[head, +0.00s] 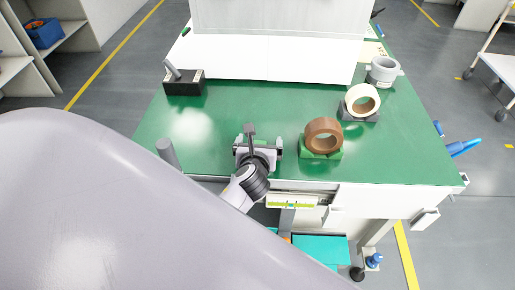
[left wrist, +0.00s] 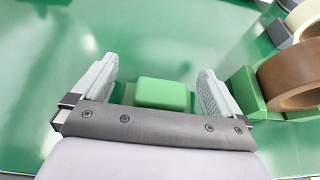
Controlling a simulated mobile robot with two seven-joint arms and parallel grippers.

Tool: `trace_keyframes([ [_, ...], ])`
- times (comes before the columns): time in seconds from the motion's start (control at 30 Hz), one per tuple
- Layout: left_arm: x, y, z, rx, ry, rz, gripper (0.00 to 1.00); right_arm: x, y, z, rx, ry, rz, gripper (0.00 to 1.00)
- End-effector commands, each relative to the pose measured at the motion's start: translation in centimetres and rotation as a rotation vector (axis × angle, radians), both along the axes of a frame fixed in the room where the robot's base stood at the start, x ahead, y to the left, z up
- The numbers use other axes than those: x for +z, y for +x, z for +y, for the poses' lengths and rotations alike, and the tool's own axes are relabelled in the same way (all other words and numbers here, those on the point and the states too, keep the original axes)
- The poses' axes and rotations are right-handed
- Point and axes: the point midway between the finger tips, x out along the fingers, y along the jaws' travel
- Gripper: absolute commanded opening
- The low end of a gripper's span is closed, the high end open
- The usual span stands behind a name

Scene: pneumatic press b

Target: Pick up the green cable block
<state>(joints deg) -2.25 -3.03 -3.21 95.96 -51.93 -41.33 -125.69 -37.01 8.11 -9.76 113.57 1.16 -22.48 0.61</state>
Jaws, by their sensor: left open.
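The green cable block (left wrist: 162,93) shows in the left wrist view as a light green block with a rounded top, on or just above the green table top. My left gripper (left wrist: 158,70) is open, with one pale finger on each side of the block and a gap on both sides. The lower part of the block is hidden behind the gripper's grey front bar. In the head view my left gripper (head: 258,145) is over the table's front part, and I cannot make out the block clearly there. My right gripper is not in view.
A brown tape roll (head: 323,136) stands in a green holder (head: 322,154) close to the right of my left gripper. A cream tape roll (head: 362,99) and a grey roll (head: 383,70) stand behind it. A dark box (head: 184,88) is at back left. The table's left middle is clear.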

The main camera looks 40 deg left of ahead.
Motion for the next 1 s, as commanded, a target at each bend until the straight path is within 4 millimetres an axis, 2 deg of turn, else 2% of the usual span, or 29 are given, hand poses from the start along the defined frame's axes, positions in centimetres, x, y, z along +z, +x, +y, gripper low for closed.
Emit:
trace_keyframes([
  [0.23,0.0,0.0,0.0,0.000,0.000,0.000,1.00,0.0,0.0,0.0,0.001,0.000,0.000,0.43],
  [0.27,0.0,0.0,0.0,0.000,0.000,0.000,0.97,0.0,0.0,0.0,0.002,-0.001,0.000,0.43],
  [0.4,0.0,0.0,0.0,0.000,0.000,0.000,0.51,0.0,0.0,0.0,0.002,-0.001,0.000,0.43],
  [0.43,0.0,0.0,0.0,0.000,0.000,0.000,0.47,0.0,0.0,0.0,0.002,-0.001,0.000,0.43],
  [0.77,0.3,0.0,0.0,-0.001,-0.001,-0.002,0.47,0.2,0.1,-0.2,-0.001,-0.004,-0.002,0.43],
  [0.93,1.8,0.1,0.0,-0.001,0.001,-0.004,0.47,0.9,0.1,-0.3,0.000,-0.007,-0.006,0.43],
  [1.0,3.1,0.1,0.0,-0.001,0.001,-0.005,0.47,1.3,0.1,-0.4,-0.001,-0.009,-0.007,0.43],
])
